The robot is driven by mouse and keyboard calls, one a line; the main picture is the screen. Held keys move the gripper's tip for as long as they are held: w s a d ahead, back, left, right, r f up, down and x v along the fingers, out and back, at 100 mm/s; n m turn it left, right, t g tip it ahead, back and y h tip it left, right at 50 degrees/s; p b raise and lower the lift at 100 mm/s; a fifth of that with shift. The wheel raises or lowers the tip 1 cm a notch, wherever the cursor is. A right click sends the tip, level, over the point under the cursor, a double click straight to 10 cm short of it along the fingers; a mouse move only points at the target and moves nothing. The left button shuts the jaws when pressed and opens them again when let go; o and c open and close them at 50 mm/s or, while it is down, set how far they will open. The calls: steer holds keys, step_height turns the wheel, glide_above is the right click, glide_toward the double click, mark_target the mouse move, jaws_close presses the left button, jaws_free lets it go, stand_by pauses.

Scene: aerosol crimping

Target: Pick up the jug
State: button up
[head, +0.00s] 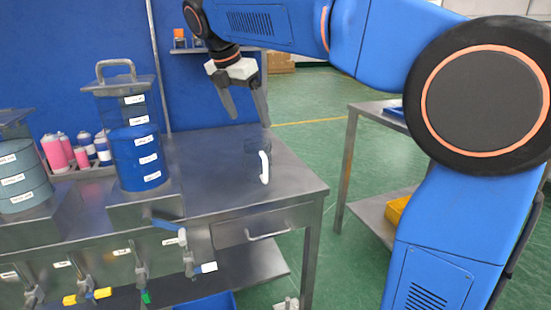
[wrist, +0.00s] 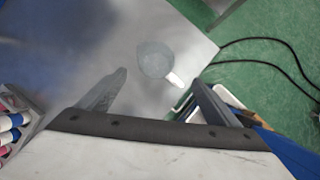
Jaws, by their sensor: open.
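The jug (head: 257,158) is a small, see-through grey vessel with a white handle. It stands on the steel bench top (head: 215,160) near its right end, the handle toward the camera. My gripper (head: 249,117) is above the jug in the head view, fingers pointing down and spread apart, with nothing between them. In the wrist view the jug (wrist: 154,60) lies ahead of the two fingers, between their lines, and its white handle points to the lower right, toward the right finger. The gripper (wrist: 160,82) is apart from the jug.
A tank of blue liquid (head: 140,155) stands left on the bench, with pink and white cans (head: 80,150) behind it. A blue panel (head: 200,85) backs the bench. Valves (head: 187,255) hang along the front. The bench top around the jug is clear; a second table (head: 375,115) stands right.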

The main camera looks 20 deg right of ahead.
mark_target(259, 144)
steer(key=x, duration=1.2)
steer(key=shift+w+d+r, duration=0.1)
steer(key=shift+w+r, duration=0.05)
steer(key=shift+w, duration=0.15)
steer(key=x, duration=0.2)
steer(key=a+x, duration=0.1)
steer(key=x, duration=0.1)
steer(key=shift+d+f, duration=0.1)
steer(key=shift+f, duration=0.2)
steer(key=shift+w+d+f, duration=0.15)
steer(key=shift+d+f, duration=0.05)
steer(key=shift+f, duration=0.35)
steer(key=shift+c, duration=0.7)
steer(key=c, duration=1)
